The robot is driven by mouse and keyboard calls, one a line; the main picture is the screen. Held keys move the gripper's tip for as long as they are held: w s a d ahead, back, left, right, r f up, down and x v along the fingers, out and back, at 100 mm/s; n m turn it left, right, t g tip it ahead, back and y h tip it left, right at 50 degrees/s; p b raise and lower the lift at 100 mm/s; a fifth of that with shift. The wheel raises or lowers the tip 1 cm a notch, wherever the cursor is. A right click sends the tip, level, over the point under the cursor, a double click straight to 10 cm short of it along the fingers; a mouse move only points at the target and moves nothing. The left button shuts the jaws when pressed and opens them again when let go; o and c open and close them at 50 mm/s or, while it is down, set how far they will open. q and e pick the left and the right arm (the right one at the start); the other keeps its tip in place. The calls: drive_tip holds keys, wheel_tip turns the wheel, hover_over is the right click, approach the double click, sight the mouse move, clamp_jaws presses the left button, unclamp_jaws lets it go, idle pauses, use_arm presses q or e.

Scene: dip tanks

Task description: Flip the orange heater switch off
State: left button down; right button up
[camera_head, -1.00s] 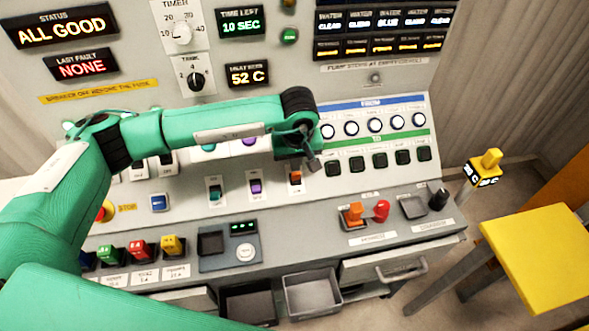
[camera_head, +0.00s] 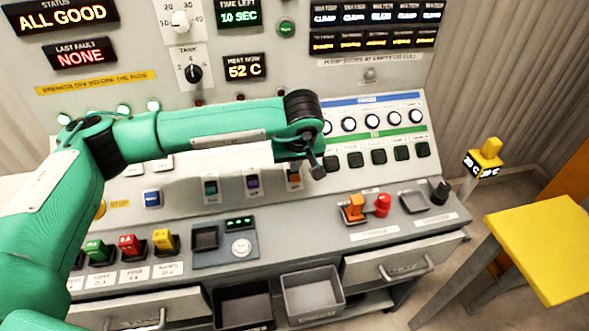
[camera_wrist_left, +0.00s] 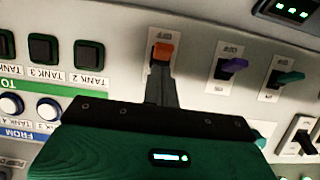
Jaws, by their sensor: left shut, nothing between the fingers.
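The orange heater switch (camera_head: 294,178) is the rightmost of three coloured toggles on the sloped panel in the head view. In the left wrist view the orange switch (camera_wrist_left: 163,51) sits on a white plate, just beyond the fingertips. My left gripper (camera_head: 317,171) is shut and empty, close in front of the panel and slightly right of the switch in the head view. In the wrist view the dark fingers (camera_wrist_left: 157,72) overlap the switch plate; I cannot tell if they touch the lever. My right gripper is out of view.
A purple switch (camera_head: 252,182) and a teal switch (camera_head: 211,187) stand left of the orange one. Round blue-white buttons and square dark buttons (camera_head: 379,157) lie to the right. Another orange switch (camera_head: 354,208) and a red knob (camera_head: 382,204) sit on the lower ledge.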

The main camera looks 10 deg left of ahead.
use_arm(q)
drive_tip(key=shift+s+r, duration=0.1)
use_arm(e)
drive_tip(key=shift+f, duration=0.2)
use_arm(q)
drive_tip(key=shift+s+d, duration=0.25)
drive_tip(key=shift+s, duration=0.35)
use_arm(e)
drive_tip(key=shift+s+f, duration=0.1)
use_arm(q)
drive_tip(key=shift+r, duration=0.1)
